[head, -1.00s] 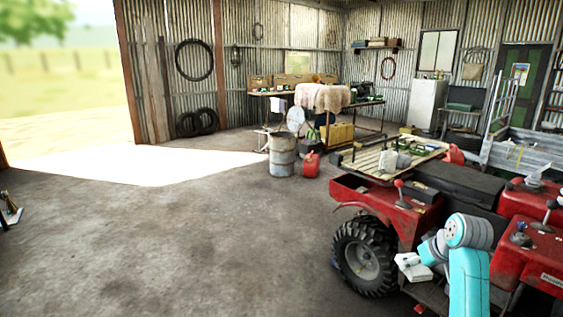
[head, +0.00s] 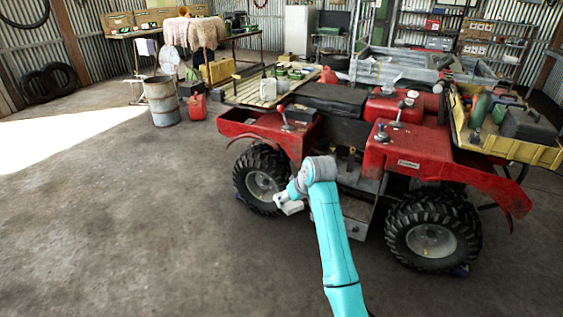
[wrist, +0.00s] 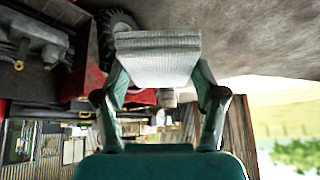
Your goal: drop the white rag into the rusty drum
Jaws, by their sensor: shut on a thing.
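My gripper (wrist: 160,85) is shut on the white rag (wrist: 158,50), a folded, pale block of cloth between the two fingers in the wrist view. In the head view the rag (head: 291,208) shows small and white at the end of my teal arm, in front of the red quad's left wheel. The rusty drum (head: 163,103) stands on the floor at the upper left of the head view, well apart from my gripper. It is grey with rust stains, and its top looks open. The fingertips are too small to make out in the head view.
The red quad (head: 408,148) stands close beyond my arm. A red fuel can (head: 197,106) is just right of the drum. A workbench (head: 239,36) is behind it. A wooden rack (head: 250,93) with a white jug (head: 268,88) juts toward the drum. The concrete floor (head: 130,220) at left is clear.

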